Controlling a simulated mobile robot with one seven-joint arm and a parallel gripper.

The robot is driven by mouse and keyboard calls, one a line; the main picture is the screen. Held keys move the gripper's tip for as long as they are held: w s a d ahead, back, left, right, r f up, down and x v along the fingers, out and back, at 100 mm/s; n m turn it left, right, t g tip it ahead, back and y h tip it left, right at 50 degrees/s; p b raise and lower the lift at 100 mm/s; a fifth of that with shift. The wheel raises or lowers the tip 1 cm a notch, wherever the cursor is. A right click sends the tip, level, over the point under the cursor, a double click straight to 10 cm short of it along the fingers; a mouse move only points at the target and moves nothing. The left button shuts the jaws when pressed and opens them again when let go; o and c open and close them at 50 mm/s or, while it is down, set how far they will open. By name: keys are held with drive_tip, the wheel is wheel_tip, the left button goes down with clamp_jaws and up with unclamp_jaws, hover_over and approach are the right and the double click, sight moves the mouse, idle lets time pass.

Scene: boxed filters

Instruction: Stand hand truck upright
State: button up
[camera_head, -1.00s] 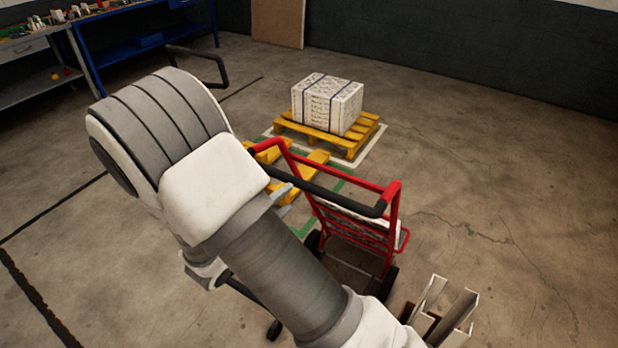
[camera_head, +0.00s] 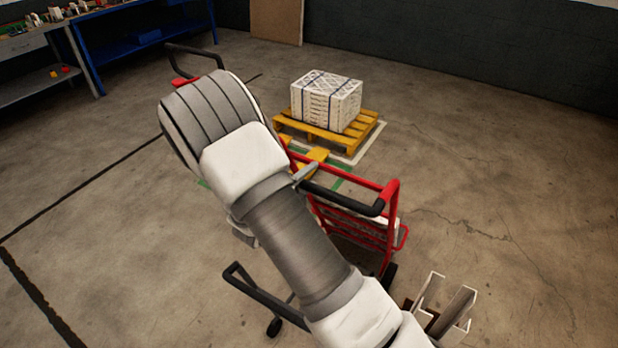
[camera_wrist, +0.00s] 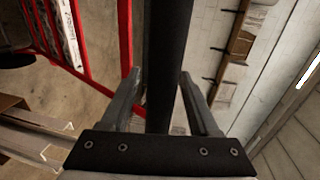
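The red hand truck (camera_head: 392,212) stands at the centre right of the head view, with a black grip (camera_head: 345,198) across its top. White material shows low on its frame; I cannot judge its exact tilt. My gripper (camera_head: 304,174) is at the left part of the grip, largely hidden behind my arm. In the wrist view, the black bar (camera_wrist: 161,60) runs between the two fingers of my gripper (camera_wrist: 160,80). The fingers are apart, with narrow gaps beside the bar, and do not appear clamped on it. My arm hides the truck's lower left.
White boxes (camera_head: 325,100) stand on a yellow pallet (camera_head: 350,138) behind the truck. Metal profiles (camera_head: 440,305) stand at front right. A blue workbench (camera_head: 140,45) is at back left. Another black handle (camera_head: 195,50) rises behind my arm. The right floor is clear.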

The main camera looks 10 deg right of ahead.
clamp_jaws()
idle(1.3)
